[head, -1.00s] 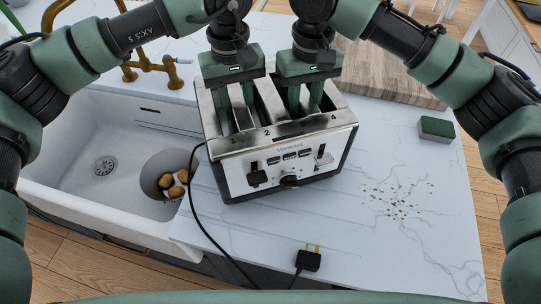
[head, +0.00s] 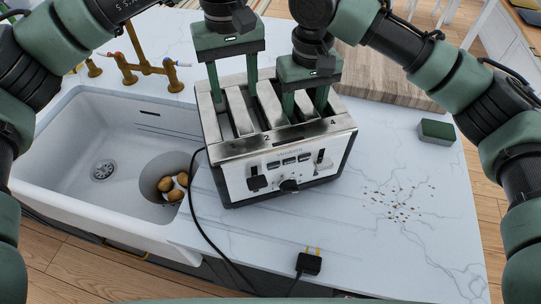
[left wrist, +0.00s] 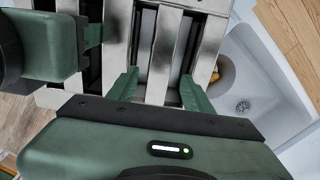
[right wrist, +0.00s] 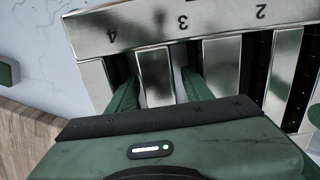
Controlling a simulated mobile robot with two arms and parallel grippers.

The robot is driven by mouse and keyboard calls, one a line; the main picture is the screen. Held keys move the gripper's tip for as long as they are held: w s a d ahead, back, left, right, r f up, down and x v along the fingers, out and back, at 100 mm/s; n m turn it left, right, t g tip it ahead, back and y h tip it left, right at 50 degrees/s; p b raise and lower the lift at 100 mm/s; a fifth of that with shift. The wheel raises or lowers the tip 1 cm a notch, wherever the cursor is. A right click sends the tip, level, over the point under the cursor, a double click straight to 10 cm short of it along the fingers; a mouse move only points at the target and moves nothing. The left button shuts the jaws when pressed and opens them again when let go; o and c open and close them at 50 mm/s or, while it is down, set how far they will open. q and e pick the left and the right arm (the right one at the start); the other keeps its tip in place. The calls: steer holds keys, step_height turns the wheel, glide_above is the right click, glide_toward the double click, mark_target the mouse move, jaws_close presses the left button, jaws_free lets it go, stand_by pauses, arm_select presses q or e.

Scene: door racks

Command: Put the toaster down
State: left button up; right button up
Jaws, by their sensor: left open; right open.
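The toaster (head: 285,160), silver and black with several slots, stands upright on the white marble counter beside the sink. The toaster's base rests on the counter; the finger ends in the right slots are hidden.
Crumbs (head: 400,203), a green sponge (head: 436,132) and a wooden board (head: 385,75) are right.

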arm_select(q)
step_height(320, 180, up, 5)
steer(key=shift+r, duration=0.15)
arm_select(e)
steer(key=shift+r, duration=0.1)
step_height(320, 180, up, 12)
steer(key=shift+f, duration=0.1)
stand_by(0.5)
